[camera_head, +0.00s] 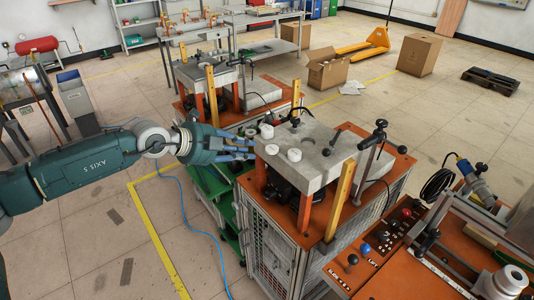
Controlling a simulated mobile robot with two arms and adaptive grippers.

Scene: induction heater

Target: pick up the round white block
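Several small round white blocks stand on the grey top plate (325,160) of the induction heater in the middle of the head view. One round white block (267,131) is near the plate's back left edge, and another round white block (295,155) is near its front edge. My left gripper (245,148) comes in from the left and points at the plate's left edge. Its blue fingers look spread apart, with nothing visible held between them. The fingertips are close to the nearest white blocks; whether they touch is too small to tell. My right gripper is not in view.
Black-knobbed clamps (376,138) rise at the plate's right side. Orange and yellow posts (340,200) stand around the plate. A control panel with buttons (385,235) is at lower right. A similar station (215,75) stands behind. Open floor (110,240) lies at lower left.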

